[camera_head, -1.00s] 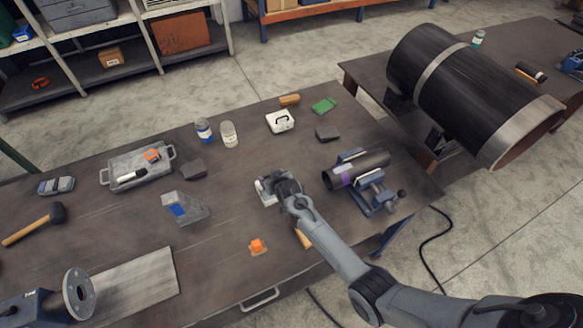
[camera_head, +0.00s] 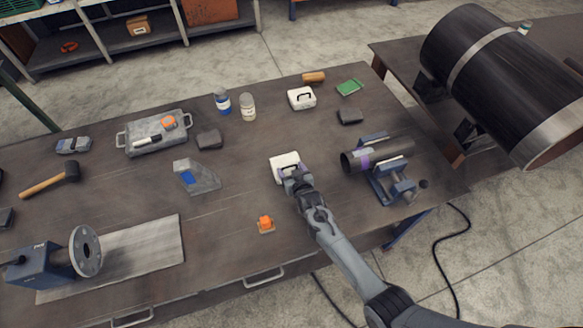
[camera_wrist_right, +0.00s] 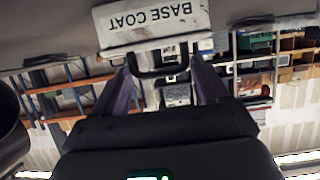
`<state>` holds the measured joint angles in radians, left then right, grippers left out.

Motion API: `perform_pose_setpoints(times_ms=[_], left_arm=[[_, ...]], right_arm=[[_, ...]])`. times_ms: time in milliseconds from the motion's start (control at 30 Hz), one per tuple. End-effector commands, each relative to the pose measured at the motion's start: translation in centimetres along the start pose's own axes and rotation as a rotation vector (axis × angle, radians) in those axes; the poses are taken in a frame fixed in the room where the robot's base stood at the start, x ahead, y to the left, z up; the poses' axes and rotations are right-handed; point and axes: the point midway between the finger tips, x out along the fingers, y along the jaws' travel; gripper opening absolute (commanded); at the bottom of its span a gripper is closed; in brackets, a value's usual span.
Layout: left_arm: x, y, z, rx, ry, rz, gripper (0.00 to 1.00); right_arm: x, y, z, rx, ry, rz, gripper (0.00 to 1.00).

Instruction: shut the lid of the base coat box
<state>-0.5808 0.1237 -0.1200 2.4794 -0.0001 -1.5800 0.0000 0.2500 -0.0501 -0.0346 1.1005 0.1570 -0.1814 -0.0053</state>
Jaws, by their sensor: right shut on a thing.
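The base coat box (camera_head: 284,163) is white and sits near the middle of the workbench in the head view. In the right wrist view its white panel, lettered BASE COAT (camera_wrist_right: 153,20), appears upside down at the top, with a black handle (camera_wrist_right: 158,70) below it. My right gripper (camera_head: 293,177) is at the near side of the box. In the right wrist view its two fingers (camera_wrist_right: 164,84) are on either side of the handle and shut on it. The gripper covers part of the box, and I cannot tell the lid's angle. My left gripper is not in view.
A second white box (camera_head: 301,98) with a black handle stands behind. A pipe in a blue clamp (camera_head: 391,182) is close on the right. Bench around the box is mostly clear.

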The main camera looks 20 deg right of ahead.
Motion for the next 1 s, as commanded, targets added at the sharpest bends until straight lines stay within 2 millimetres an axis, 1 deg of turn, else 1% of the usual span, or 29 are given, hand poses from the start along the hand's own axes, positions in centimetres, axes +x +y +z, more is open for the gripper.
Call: perform_pose_setpoints(times_ms=[33, 433, 467, 533, 567, 1000], left_arm=[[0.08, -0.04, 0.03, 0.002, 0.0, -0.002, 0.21], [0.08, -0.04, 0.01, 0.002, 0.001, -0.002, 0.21], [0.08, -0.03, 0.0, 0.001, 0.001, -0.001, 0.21], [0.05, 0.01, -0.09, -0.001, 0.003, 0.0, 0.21], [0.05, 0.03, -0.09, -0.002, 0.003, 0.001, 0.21], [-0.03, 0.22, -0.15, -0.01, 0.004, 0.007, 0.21]], right_arm=[[-0.1, 0.05, 1.37, -0.002, -0.025, 0.0, 0.19], [-0.09, 0.09, 1.46, -0.002, -0.025, 0.001, 0.19], [-0.09, 0.09, 1.47, -0.002, -0.026, 0.001, 0.78], [-0.09, 0.1, 1.39, -0.002, -0.024, 0.001, 0.89], [-0.08, 0.08, 1.33, -0.002, -0.023, 0.001, 0.92], [-0.06, 0.02, 0.68, -0.001, -0.011, 0.0, 0.92]])
